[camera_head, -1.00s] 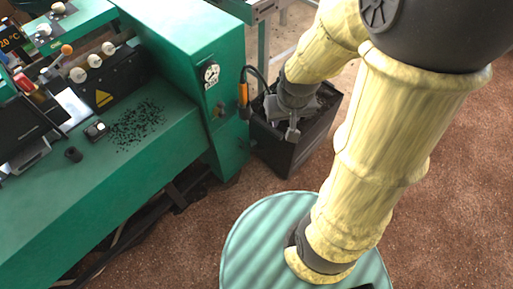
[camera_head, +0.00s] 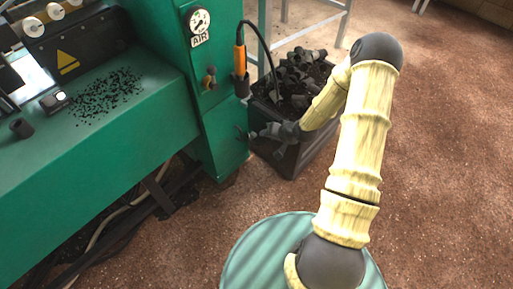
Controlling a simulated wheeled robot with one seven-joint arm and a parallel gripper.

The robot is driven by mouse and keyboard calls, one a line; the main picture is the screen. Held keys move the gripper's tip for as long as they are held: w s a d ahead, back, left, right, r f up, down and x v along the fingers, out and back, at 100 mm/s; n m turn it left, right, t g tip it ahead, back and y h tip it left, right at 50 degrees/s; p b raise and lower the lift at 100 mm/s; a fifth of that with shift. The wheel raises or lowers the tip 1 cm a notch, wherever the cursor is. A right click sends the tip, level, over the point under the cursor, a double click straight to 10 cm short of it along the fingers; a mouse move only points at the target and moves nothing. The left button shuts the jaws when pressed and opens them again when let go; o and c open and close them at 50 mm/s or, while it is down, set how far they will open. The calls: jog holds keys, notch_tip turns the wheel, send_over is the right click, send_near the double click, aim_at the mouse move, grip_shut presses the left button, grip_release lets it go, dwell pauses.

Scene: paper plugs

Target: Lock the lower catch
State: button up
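My gripper (camera_head: 258,133) is small and grey in the head view, low in front of the dark bin and beside the right edge of the green machine cabinet (camera_head: 226,140). Its fingers point left toward the cabinet's edge. A small dark hooked part (camera_head: 240,132) shows at that edge, just left of the fingertips; I cannot tell whether it is the lower catch or whether the fingers touch it. The fingers are too small to tell whether they are open or shut. No catch can be made out clearly.
A dark bin (camera_head: 290,158) of dark scraps stands right of the cabinet. An orange-handled tool (camera_head: 240,58) with a black cable hangs above. A gauge (camera_head: 199,21) and brass valve (camera_head: 209,78) are on the cabinet. A ribbed green drum (camera_head: 258,250) stands in front. Brown floor at right is clear.

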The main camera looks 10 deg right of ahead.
jog(key=w+d+f+m+t+b, duration=0.1)
jog(key=f+m+t+b, duration=0.4)
jog(key=f+b, duration=0.4)
jog(key=w+d+f+m+t+b, duration=0.2)
jog(key=f+m+t+b, duration=0.3)
jog(key=f, duration=1.5)
jog(key=m+b, duration=0.2)
jog(key=b, duration=0.3)
jog(key=shift+w+t+h, duration=0.15)
jog(key=shift+t+h, duration=0.15)
jog(key=shift+w, duration=0.1)
jog(key=b+x, duration=0.7)
jog(key=x, duration=1)
jog(key=shift+a+b, duration=0.2)
jog(key=shift+b, duration=0.2)
jog(key=shift+f, duration=0.1)
grip_shut()
